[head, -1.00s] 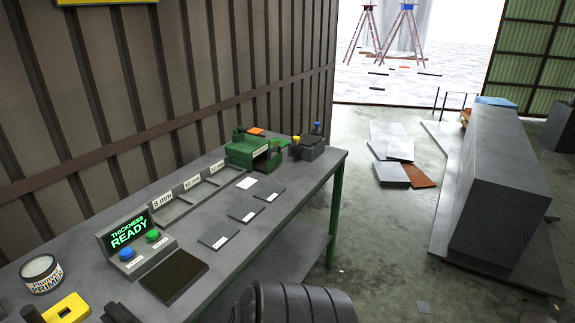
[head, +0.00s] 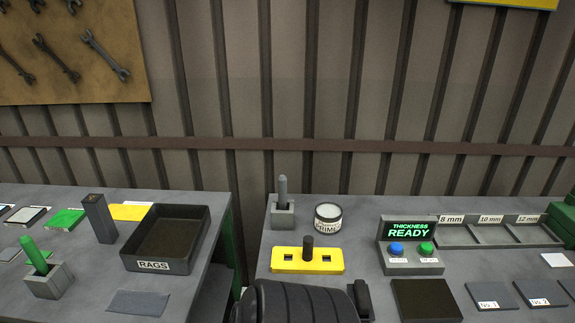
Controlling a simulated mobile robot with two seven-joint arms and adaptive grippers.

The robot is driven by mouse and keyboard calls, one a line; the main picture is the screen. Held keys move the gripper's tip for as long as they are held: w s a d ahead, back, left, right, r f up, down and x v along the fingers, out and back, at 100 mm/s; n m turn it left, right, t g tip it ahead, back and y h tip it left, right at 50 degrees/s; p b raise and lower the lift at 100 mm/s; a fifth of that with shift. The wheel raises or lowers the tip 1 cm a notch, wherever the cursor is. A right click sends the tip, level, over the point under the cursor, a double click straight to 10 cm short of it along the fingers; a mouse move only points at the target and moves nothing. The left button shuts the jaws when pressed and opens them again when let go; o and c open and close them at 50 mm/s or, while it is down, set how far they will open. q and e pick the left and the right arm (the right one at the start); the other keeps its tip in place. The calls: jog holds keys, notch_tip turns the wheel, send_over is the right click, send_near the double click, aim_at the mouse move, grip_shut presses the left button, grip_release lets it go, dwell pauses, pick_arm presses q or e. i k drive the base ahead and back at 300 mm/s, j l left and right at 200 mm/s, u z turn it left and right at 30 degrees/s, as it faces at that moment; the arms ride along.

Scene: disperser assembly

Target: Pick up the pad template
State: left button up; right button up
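A yellow plate with two square cut-outs and an upright dark knob, which looks like the pad template (head: 278,266), lies flat on the right-hand bench in the head view. It sits in front of the primer can and left of the READY box. Nothing is holding it. Neither my left nor my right gripper can be made out; only a dark ribbed part of my own body shows at the bottom centre, just in front of the template.
On the same bench are a primer can (head: 328,217), a grey holder with a peg (head: 282,208), a READY box (head: 410,246), a dark pad (head: 426,300) and a small black block (head: 362,298). A rags tray (head: 166,265) stands on the left bench. A gap separates the benches.

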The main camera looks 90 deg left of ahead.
aim_at(307, 260)
jog(key=u, duration=2.55)
jog(key=l+u, duration=0.2)
jog(key=l, duration=0.35)
jog(key=i, duration=0.05)
